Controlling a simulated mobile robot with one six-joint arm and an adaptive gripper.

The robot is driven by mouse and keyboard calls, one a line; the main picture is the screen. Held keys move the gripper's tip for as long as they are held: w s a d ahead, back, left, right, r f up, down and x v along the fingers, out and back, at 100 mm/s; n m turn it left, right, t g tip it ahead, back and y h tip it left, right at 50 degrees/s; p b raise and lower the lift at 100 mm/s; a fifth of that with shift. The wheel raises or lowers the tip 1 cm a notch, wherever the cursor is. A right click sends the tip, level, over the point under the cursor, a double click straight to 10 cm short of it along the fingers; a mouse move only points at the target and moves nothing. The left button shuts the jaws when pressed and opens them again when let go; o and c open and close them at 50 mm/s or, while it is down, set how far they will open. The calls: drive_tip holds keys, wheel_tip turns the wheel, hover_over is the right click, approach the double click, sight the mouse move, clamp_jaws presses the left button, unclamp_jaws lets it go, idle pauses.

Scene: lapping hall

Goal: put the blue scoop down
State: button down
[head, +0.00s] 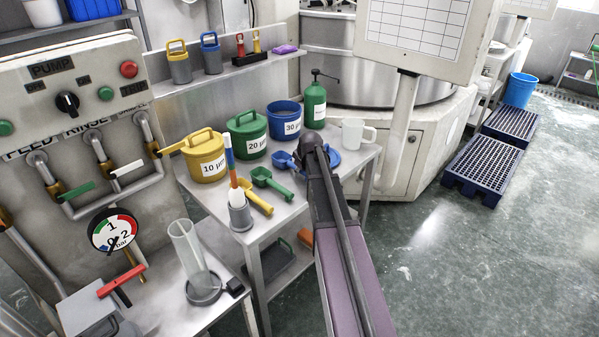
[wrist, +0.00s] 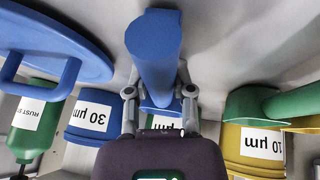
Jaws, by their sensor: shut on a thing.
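In the wrist view, my gripper (wrist: 160,98) is shut on the blue scoop (wrist: 154,48), with one finger on each side of it. In the head view, the blue scoop (head: 284,160) shows just left of my gripper (head: 306,152), over the steel table (head: 259,226) in front of the tubs. My wrist hides part of the scoop there. Whether the scoop touches the table top or hangs just above it, I cannot tell.
A blue lid (head: 334,157) lies right of my gripper, near the white jug (head: 356,133). The green scoop (head: 272,183) and yellow scoop (head: 257,197) lie to the left. Behind stand the blue tub (head: 285,118), green tub (head: 247,133), yellow tub (head: 205,158) and green bottle (head: 315,104).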

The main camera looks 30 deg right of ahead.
drive_tip(key=shift+f, duration=0.2)
drive_tip(key=shift+c, duration=2.4)
unclamp_jaws()
drive_tip(key=shift+r, duration=0.2)
drive_tip(key=p+v, duration=0.2)
drive_tip(key=v, duration=0.1)
drive_tip(key=shift+p, duration=0.35)
drive_tip(key=p+v, duration=0.8)
drive_tip(key=v, duration=0.1)
drive_tip(key=shift+s+a, duration=0.1)
drive_tip(key=s+a+f+m+g, duration=0.2)
drive_tip(key=s+a+m+g, duration=0.2)
drive_tip(key=s+a, duration=1.7)
drive_tip(key=a+g, duration=0.1)
drive_tip(key=a, duration=0.2)
